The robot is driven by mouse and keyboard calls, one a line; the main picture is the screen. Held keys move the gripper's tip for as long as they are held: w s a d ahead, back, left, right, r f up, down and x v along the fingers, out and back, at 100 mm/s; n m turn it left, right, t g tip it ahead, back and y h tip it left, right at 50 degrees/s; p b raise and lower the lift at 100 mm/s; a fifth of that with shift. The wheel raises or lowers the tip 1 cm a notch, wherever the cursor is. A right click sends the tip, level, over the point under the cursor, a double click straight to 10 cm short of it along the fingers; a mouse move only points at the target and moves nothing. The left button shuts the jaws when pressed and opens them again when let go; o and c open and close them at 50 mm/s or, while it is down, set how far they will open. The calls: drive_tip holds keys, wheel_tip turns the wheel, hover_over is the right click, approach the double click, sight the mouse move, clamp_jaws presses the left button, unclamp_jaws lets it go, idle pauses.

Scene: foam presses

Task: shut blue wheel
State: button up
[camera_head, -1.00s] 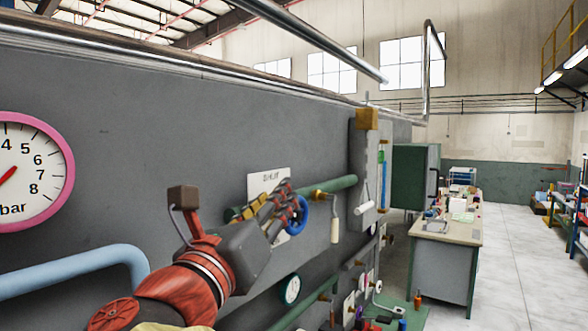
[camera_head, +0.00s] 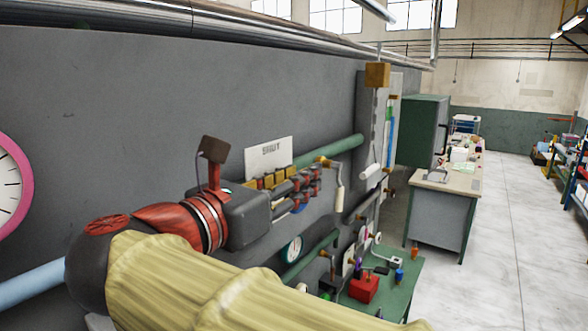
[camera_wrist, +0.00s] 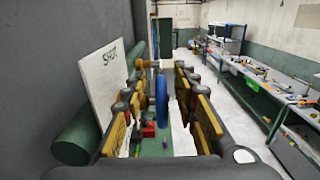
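The blue wheel (camera_wrist: 161,101) sits edge-on between the two fingers of my gripper (camera_wrist: 160,74) in the wrist view. The fingers are apart, with a gap showing on the wheel's right side; on the left the finger is nearer, and I cannot tell whether it touches. In the head view my gripper (camera_head: 312,180) reaches along the wall and hides most of the wheel, leaving only a bit of blue (camera_head: 299,208) below the fingers. A white sign reading SHUT (camera_head: 268,152) is behind the gripper; it also shows in the wrist view (camera_wrist: 108,85).
A green pipe (camera_head: 335,152) runs along the grey wall panel (camera_head: 130,110) behind the gripper. A lever with a white handle (camera_head: 340,199) hangs just beyond the fingers. A green bench with a red box (camera_head: 364,289) is below.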

drive_tip(key=shift+w+d, duration=0.25)
drive_tip(key=shift+d, duration=0.05)
drive_tip(key=shift+c, duration=0.2)
clamp_jaws()
